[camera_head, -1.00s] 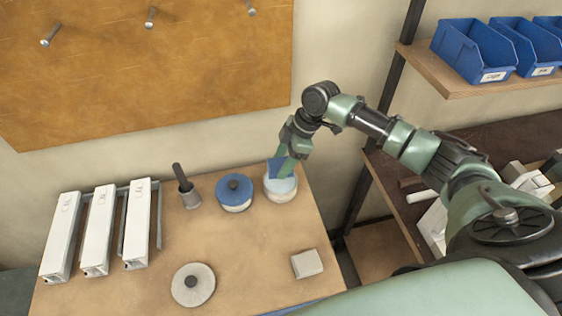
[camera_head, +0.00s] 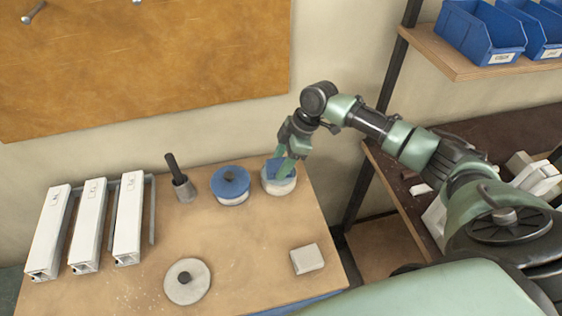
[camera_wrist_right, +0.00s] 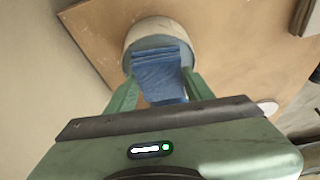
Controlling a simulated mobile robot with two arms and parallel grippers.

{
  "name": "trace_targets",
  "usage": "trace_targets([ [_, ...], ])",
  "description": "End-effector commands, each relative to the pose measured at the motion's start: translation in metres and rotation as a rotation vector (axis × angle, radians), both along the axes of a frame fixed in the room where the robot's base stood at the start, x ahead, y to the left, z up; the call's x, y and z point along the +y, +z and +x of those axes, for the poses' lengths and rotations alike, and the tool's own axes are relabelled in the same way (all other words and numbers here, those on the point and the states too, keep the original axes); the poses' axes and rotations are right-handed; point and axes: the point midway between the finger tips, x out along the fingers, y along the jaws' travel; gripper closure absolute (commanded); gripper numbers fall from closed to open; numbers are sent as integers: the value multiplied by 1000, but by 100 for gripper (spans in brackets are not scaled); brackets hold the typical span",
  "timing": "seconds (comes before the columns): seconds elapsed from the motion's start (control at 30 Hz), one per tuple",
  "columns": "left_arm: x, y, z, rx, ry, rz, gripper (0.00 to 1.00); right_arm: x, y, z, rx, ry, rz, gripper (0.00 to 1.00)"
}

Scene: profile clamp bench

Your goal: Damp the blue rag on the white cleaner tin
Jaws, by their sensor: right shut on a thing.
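The blue rag (camera_head: 281,168) is held in my right gripper (camera_head: 285,158), at the top of the white cleaner tin (camera_head: 279,187). The tin stands upright near the back right edge of the bench top. In the right wrist view the rag (camera_wrist_right: 160,76) hangs between the two green fingers of the gripper (camera_wrist_right: 158,92). Its far end lies over the round mouth of the tin (camera_wrist_right: 140,36). The rag hides much of the tin's top, so I cannot tell how hard it presses. My left gripper is not in view.
A tin with a blue lid (camera_head: 230,198) stands close left of the white tin. Beyond it are a dark-handled brush in a holder (camera_head: 180,185) and white profiles (camera_head: 88,232). A round disc (camera_head: 187,283) and a pale block (camera_head: 307,259) lie in front. The bench middle is clear.

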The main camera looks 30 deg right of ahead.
Motion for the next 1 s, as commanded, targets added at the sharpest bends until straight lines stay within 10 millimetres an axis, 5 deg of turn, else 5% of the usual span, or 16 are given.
trace_targets([
  [1.0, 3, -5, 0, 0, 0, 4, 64, 0, -10, 0, 0, -1, 0, 80],
])
